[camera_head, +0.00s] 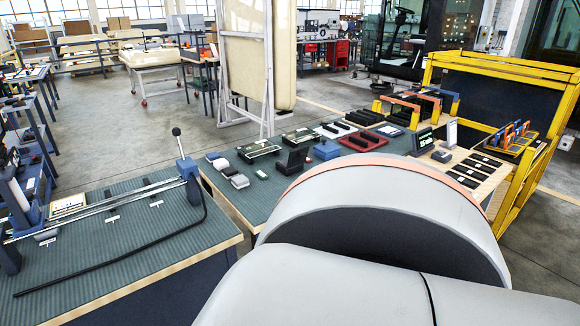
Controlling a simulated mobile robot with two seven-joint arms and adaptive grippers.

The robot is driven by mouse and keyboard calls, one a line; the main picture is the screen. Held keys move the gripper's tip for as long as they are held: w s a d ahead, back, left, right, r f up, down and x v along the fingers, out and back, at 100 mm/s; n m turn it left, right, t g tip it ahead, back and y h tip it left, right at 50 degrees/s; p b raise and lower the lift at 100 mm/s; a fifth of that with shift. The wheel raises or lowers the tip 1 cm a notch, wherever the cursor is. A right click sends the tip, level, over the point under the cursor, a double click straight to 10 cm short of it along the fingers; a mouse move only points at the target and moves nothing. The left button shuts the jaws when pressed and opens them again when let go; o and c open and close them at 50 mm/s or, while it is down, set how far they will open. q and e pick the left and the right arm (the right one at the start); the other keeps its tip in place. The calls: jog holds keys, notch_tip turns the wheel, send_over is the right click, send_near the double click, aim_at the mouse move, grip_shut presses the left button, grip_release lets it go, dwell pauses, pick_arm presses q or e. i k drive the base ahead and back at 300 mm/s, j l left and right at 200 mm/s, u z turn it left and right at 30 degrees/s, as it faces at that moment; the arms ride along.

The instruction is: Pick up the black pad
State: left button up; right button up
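Several dark objects on the workbench could be the black pad, and I cannot tell which one it is. A black block (293,161) stands near the middle of the bench. Black pieces lie in a red tray (378,145) and on a white tray (324,134) behind it. Several black bars (476,171) lie on a pale board at the right. Neither gripper shows in this view. A large rounded white part, probably my own arm, covers the lower right and hides the front of the bench.
A yellow frame (475,63) stands at the bench's right. A cream panel (284,60) stands upright behind the bench. Open floor (130,140) lies at the back left.

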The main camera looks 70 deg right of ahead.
aim_at(230, 173)
jog(key=z, duration=1.65)
